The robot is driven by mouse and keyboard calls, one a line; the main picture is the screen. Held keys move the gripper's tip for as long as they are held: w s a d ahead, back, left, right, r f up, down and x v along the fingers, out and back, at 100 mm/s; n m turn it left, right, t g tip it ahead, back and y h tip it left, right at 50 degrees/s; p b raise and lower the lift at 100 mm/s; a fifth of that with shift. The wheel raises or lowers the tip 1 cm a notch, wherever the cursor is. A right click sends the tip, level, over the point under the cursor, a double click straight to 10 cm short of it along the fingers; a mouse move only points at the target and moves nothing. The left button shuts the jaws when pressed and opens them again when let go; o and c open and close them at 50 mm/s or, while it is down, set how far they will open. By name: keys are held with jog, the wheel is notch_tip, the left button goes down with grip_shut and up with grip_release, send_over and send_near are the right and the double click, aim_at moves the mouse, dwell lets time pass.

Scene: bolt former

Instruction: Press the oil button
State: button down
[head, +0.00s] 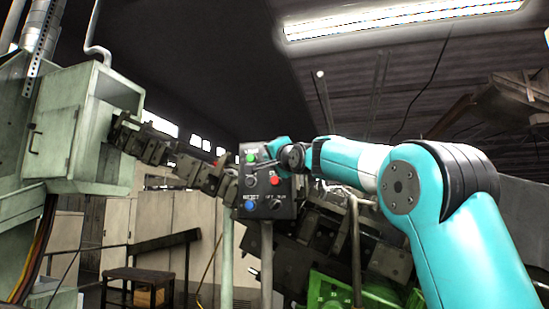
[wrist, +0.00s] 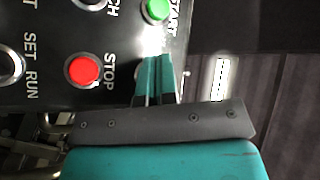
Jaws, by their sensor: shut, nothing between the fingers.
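A dark control panel (head: 261,188) stands on a post in the middle of the head view. It carries a green button (head: 250,158), a red button (head: 275,181) and a blue button (head: 250,205). No label that I can read says oil. In the wrist view, turned sideways, the green button (wrist: 157,9) is marked START and the red button (wrist: 84,70) STOP. My gripper (wrist: 153,62) is shut and empty. Its fingertips are close to the panel face, between START and STOP; I cannot tell if they touch it. In the head view my gripper (head: 258,166) is small and partly hidden.
Dark knobs share the panel, one beside SET RUN (wrist: 10,66). A pale green machine cabinet (head: 80,120) stands at the left. Dark machine parts (head: 180,160) run behind the panel, and bright green machinery (head: 335,290) lies below right. A dark stool (head: 138,280) is at lower left.

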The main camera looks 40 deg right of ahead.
jog(key=shift+w+d, duration=0.3)
jog(key=shift+d, duration=0.05)
dwell(0.5)
jog(key=shift+a, duration=0.1)
jog(key=shift+s+a+b, duration=0.35)
jog(key=shift+s+a, duration=0.2)
dwell(0.3)
jog(key=s+a+b, duration=0.1)
jog(key=a, duration=0.1)
jog(key=s+a+b, duration=0.2)
dwell(0.4)
dwell(0.6)
